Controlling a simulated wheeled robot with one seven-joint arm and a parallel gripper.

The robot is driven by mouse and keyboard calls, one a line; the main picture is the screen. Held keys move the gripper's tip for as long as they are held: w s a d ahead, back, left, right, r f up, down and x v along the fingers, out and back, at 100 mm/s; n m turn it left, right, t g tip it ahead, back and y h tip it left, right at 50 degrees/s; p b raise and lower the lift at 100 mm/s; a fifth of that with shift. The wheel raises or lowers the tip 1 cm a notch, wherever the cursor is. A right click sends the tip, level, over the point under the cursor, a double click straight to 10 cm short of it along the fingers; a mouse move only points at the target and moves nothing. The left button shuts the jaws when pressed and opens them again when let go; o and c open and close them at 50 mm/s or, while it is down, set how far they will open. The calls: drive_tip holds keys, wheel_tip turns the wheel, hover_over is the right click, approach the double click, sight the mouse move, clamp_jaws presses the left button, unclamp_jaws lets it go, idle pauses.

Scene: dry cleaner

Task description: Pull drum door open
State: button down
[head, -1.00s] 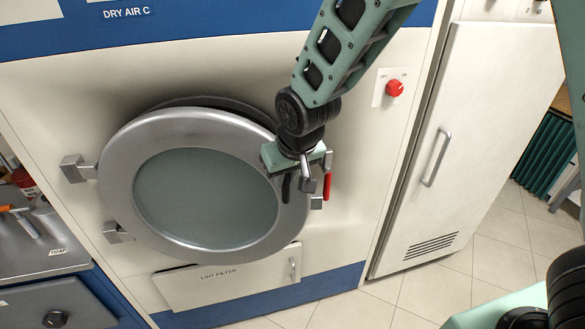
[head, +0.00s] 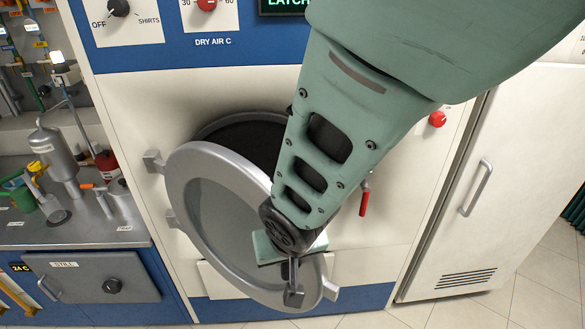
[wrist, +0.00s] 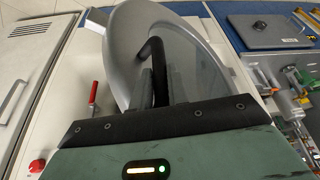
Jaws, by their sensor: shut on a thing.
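The round drum door (head: 192,188) has a wide grey metal rim and a dull glass middle. It stands partly open, swung out from the machine front, with hinges on its left side. The dark drum opening (head: 240,138) shows behind its upper edge. My gripper (head: 293,285) is at the door's right, free edge, shut on the door handle (head: 292,298). My arm hides part of the door and opening. In the wrist view the door (wrist: 130,40) tilts across the middle, with the dark handle (wrist: 153,62) between my gripper's fingers (wrist: 155,85).
A red-handled latch (head: 364,200) is on the machine front, right of the opening. A red knob (head: 437,119) is above it. A white cabinet (head: 500,190) stands at the right. A bench (head: 110,220) with bottles and tools is at the left. Tiled floor is clear at lower right.

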drive_tip(key=shift+a+r, duration=0.15)
drive_tip(key=shift+a, duration=0.25)
drive_tip(key=c, duration=1.4)
unclamp_jaws()
drive_tip(key=shift+w+a, duration=0.1)
drive_tip(key=shift+o, duration=0.2)
drive_tip(key=p+v, duration=0.1)
drive_tip(key=v, duration=1.6)
drive_tip(key=shift+s+d+p, duration=0.25)
drive_tip(key=shift+p, duration=0.15)
